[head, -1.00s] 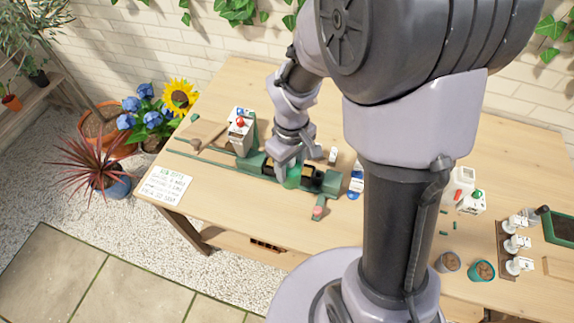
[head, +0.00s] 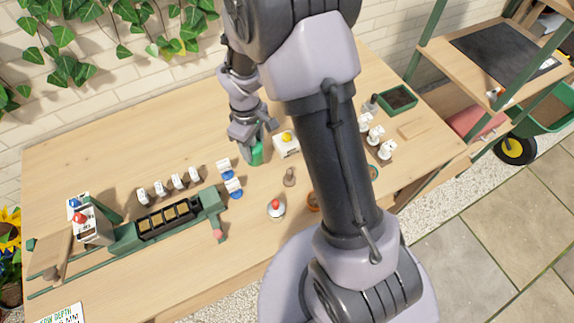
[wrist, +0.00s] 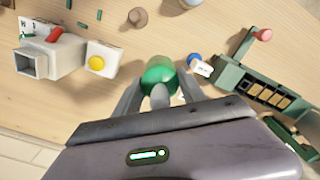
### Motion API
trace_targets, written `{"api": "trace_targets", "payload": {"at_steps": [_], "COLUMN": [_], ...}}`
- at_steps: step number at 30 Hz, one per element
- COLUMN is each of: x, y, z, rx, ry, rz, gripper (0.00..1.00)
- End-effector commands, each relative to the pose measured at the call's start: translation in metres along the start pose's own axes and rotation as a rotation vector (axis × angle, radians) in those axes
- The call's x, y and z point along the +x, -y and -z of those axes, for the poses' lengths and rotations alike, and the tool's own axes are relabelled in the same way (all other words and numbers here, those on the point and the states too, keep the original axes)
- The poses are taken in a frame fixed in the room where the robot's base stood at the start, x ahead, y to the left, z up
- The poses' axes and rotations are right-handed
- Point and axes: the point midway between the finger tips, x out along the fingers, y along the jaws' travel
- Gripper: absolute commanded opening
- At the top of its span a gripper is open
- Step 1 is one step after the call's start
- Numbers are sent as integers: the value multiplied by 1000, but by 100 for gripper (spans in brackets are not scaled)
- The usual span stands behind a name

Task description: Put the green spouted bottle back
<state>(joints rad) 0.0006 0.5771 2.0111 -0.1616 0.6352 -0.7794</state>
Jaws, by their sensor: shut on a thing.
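The green spouted bottle (head: 256,153) is between the fingers of my gripper (head: 250,148) in the head view, to the right of the blue-and-white items and left of the yellow-button box. In the wrist view the bottle (wrist: 158,76) shows its rounded green side between the two grey fingers of my gripper (wrist: 160,92). My gripper is shut on it. Its spout is not clear in either view. I cannot tell whether its base touches the table.
A white box with a yellow button (head: 287,145) stands close to the right. Two blue-and-white items (head: 230,180) and a green frame with a black tray (head: 168,218) are to the left. A red-topped item (head: 276,209) and a brown knob (head: 290,178) stand nearer the front.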

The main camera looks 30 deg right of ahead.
Motion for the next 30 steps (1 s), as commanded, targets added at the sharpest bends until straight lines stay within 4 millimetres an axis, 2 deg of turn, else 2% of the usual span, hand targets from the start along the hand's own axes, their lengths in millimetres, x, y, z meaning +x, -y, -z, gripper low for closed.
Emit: {"api": "trace_targets", "payload": {"at_steps": [4,14,25,26,28,30], "x": [41,96,103,102,102,102], "y": [1,1,0,0,0,0], "z": [-1,-1,0,0,0,0], "rx": [-2,-2,-1,-1,-1,-1], "ry": [4,3,1,1,1,1], "rz": [3,2,1,1,1,1], "gripper": [19,19,19,52,66,70]}}
